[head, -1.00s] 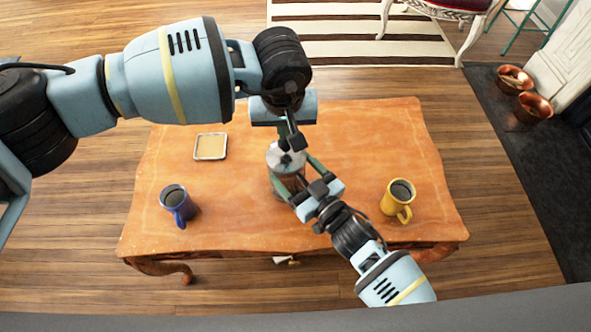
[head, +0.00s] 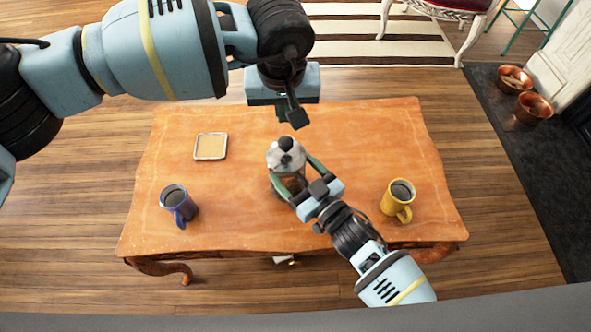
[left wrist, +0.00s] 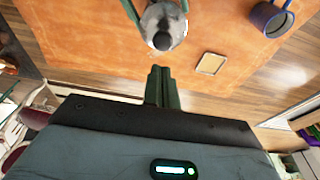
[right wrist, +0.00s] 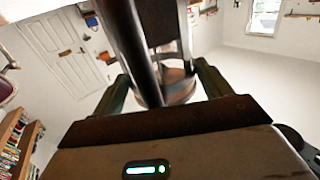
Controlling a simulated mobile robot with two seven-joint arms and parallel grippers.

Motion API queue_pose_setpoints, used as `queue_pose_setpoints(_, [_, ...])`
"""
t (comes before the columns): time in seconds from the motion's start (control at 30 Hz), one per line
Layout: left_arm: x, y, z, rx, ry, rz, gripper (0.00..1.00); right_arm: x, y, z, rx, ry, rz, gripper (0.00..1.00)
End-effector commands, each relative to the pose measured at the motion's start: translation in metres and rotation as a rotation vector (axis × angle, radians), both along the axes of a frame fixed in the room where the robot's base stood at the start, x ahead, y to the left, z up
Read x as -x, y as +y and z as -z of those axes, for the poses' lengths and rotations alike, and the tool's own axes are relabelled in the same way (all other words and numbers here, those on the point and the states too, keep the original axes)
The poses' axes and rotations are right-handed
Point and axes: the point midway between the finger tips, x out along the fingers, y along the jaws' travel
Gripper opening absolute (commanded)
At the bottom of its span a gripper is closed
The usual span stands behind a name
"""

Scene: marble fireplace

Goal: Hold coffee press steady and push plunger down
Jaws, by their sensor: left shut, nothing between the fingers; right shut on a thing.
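The coffee press (head: 287,160) stands upright on the wooden table, with a silvery lid and a black plunger knob (head: 286,143). The knob appears close to the lid. My right gripper (head: 290,170) is shut around the press body from the front right. The right wrist view shows the press (right wrist: 172,85) between its fingers. My left gripper (head: 283,114) is shut and empty, above and apart from the knob. In the left wrist view, its fingers (left wrist: 162,85) are together and the press (left wrist: 163,22) is beyond them.
A blue mug (head: 176,203) stands at the table's left and a yellow mug (head: 397,200) at its right, both with dark contents. A small square tray (head: 210,146) lies at the back left. The table (head: 350,130) is clear behind the press.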

Motion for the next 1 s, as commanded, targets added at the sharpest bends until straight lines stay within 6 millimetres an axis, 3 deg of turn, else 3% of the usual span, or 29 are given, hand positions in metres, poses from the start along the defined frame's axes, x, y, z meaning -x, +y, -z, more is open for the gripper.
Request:
queue_pose_setpoints(0.53, [0.019, 0.0, -0.095, 0.002, -0.004, 0.001, 0.0, 0.0, 0.0, 0.0, 0.0, 0.001, 0.0, 0.24])
queue_pose_setpoints(0.73, [0.022, 0.0, -0.111, 0.001, -0.003, 0.001, 0.0, 0.0, 0.0, 0.0, 0.0, 0.001, 0.0, 0.24])
queue_pose_setpoints(1.0, [0.023, 0.0, -0.113, 0.0, -0.001, 0.001, 0.0, 0.0, 0.0, 0.0, 0.0, 0.001, 0.0, 0.24])
